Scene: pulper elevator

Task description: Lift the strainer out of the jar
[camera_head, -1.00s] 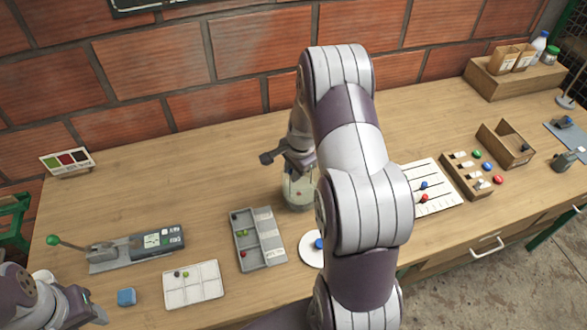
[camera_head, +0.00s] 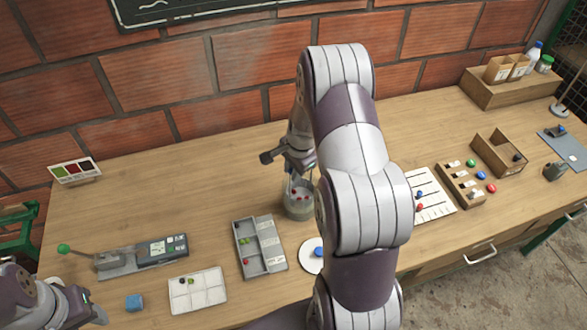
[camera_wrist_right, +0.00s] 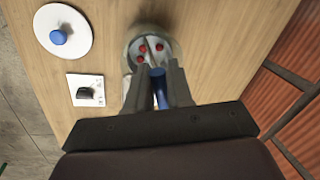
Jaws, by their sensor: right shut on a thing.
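The clear glass jar (camera_head: 297,211) stands on the wooden table, partly behind my right arm in the head view. The strainer (camera_wrist_right: 151,54) is at the jar's mouth, with red berries on it. Its blue handle (camera_wrist_right: 160,92) stands between the fingers of my right gripper (camera_wrist_right: 159,70). The right gripper is shut on this handle, above the jar. I cannot tell whether the strainer's underside is clear of the rim. My left gripper (camera_head: 95,308) is at the lower left, away from the jar; its jaws are unclear.
A grey compartment tray (camera_head: 260,247) is left of the jar. A white disc with a blue knob (camera_head: 312,256) is in front of it. Table behind is clear.

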